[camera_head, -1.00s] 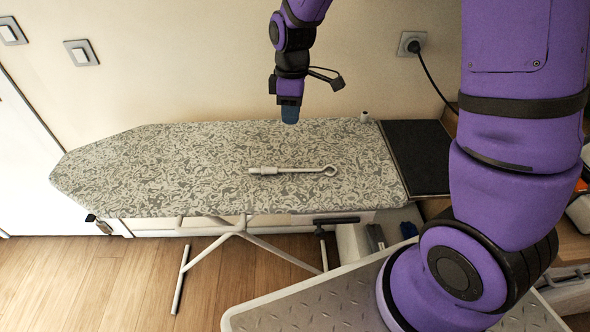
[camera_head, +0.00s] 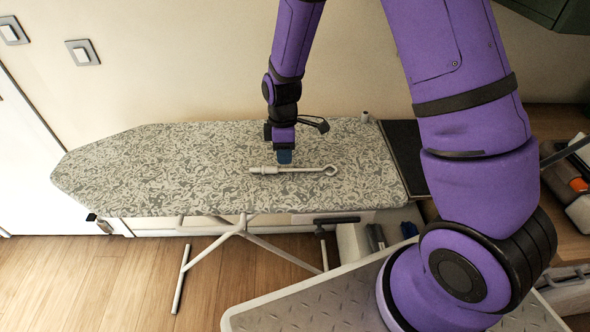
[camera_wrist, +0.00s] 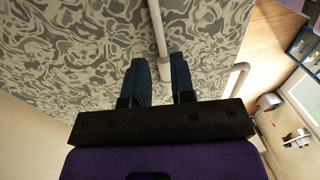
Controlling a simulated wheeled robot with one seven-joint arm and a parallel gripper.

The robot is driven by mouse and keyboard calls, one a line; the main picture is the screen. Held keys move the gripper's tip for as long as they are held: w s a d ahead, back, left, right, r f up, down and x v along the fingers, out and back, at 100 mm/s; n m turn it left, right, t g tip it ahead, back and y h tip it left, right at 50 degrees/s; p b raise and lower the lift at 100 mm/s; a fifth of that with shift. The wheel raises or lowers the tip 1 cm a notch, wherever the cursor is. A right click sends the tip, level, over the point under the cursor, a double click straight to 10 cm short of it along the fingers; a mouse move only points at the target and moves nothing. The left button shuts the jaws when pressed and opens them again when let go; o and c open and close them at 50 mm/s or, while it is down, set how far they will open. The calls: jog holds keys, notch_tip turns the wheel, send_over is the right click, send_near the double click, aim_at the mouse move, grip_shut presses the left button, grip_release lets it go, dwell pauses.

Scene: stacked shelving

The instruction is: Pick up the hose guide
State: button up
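The hose guide (camera_head: 308,169) is a thin pale rod with a ring at its right end and a thicker sleeve at its left. It lies on the patterned ironing board (camera_head: 130,170). My gripper (camera_head: 285,158) points down just above and behind the rod, near its middle. In the wrist view the two blue fingertips (camera_wrist: 160,72) are apart with a gap between them. The rod (camera_wrist: 158,30) runs up from that gap and its lower end shows between the fingers. I cannot tell whether either finger touches it.
A black pad (camera_head: 404,150) lies at the board's right end, near a small pale cylinder (camera_head: 364,117). The wall (camera_head: 180,70) is close behind the board. The board's left part is clear. A wooden worktop with items (camera_head: 570,190) stands at the right.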

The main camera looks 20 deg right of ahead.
aim_at(285, 169)
jog(key=f, duration=0.4)
jog(key=shift+s+a, duration=0.1)
jog(key=shift+s, duration=0.25)
jog(key=shift+c, duration=0.2)
grip_shut()
jog(key=shift+r, duration=0.1)
